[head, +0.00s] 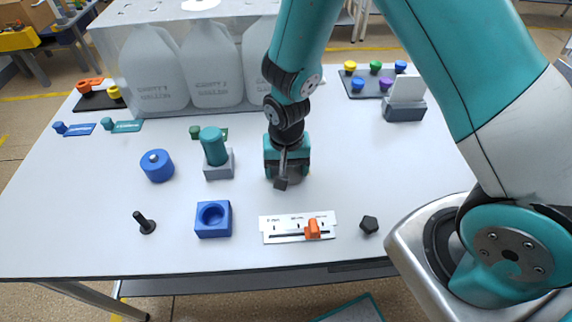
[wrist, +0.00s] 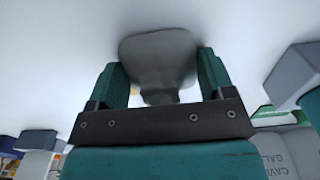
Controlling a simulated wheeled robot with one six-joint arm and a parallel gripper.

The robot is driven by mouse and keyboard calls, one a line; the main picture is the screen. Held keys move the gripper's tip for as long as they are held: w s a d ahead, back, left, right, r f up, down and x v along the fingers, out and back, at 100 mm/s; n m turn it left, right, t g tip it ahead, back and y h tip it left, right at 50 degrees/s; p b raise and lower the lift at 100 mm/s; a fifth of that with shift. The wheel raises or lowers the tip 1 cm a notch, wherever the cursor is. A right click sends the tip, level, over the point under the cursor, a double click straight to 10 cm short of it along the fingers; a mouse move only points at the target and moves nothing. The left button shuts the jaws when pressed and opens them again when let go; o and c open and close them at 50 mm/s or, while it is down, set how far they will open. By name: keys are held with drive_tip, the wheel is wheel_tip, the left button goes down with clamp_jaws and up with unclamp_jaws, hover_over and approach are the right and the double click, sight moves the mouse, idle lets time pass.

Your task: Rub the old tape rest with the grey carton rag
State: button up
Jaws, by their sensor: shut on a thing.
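My gripper (head: 287,180) points down at the middle of the white table (head: 360,175). In the wrist view, its two teal fingers (wrist: 162,85) are shut on a grey, soft-looking piece, the grey rag (wrist: 160,50), which flares out beyond the fingertips against the white surface. In the head view the rag is mostly hidden behind the gripper. A small tan-yellow patch (wrist: 134,90) shows beside the left finger in the wrist view; I cannot tell whether it is the old tape rest. I cannot tell for sure whether the rag touches the table.
A grey block with a teal cylinder (head: 214,147) stands left of my gripper, with a blue knob (head: 157,166) farther left. A blue holed block (head: 213,230) and a slider panel (head: 275,230) lie in front. Jugs (head: 212,75) stand behind.

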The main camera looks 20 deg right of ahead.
drive_tip(key=shift+w+d, duration=0.25)
drive_tip(key=shift+w, duration=0.45)
drive_tip(key=shift+w+d, duration=0.25)
drive_tip(key=shift+w, duration=0.4)
drive_tip(key=shift+s+a+r, duration=0.1)
drive_tip(key=shift+s+a, duration=0.2)
drive_tip(key=shift+s, duration=0.4)
drive_tip(key=shift+s+a+f, duration=0.1)
drive_tip(key=shift+s+a, duration=0.05)
drive_tip(key=shift+s, duration=0.25)
drive_tip(key=shift+s+a+f, duration=0.1)
drive_tip(key=shift+s, duration=0.3)
wheel_tip(320, 180, up, 6)
drive_tip(key=p, duration=0.5)
drive_tip(key=shift+r, duration=0.1)
